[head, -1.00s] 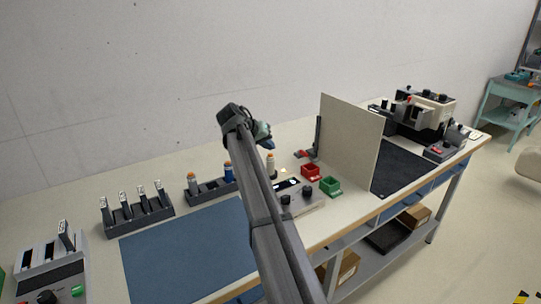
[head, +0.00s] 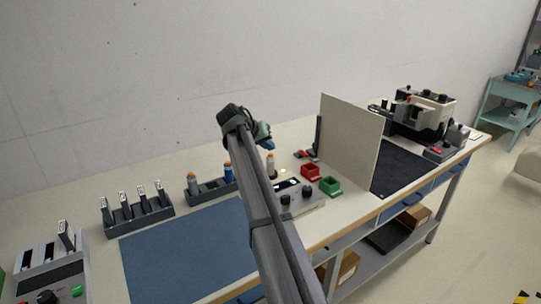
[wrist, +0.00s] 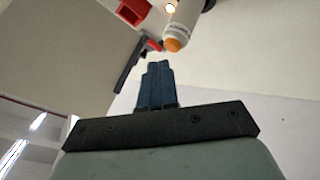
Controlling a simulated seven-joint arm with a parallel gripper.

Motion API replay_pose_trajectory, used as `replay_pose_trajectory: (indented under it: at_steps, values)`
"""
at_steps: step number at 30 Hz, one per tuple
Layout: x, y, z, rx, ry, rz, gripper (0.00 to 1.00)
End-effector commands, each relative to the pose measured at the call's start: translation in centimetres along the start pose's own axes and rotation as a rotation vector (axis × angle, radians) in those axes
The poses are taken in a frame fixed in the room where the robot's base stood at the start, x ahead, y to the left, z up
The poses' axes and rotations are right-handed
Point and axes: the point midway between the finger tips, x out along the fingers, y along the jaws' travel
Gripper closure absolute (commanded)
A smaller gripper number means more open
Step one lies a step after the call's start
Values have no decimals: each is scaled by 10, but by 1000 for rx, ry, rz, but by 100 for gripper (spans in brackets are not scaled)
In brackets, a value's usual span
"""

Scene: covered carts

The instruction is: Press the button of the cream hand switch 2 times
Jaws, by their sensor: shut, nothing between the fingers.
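The cream hand switch (head: 271,168) stands upright on the bench, just behind the box with black knobs. Its top carries an orange button, and part of its body is close behind my arm. In the wrist view the cream hand switch (wrist: 188,20) shows with its orange button (wrist: 173,44) facing my fingers. My gripper (head: 267,143) is above the switch in the head view. In the wrist view its dark blue fingers (wrist: 156,66) are together and empty, with a visible gap between their tips and the button.
A rack (head: 210,189) holds a grey and a blue hand switch to the left. The knob box (head: 305,204), a red bin (head: 311,172) and a green bin (head: 330,186) are to the right. An upright beige panel (head: 350,140) stands beyond them. The blue mat (head: 185,250) is clear.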

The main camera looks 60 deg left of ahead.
Motion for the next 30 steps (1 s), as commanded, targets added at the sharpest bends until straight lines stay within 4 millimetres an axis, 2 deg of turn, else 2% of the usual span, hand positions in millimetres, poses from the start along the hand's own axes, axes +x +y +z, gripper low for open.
replay_pose_trajectory:
  at_steps: [30]
  values:
    - [8, -5, 6, 0, 0, 0, 100]
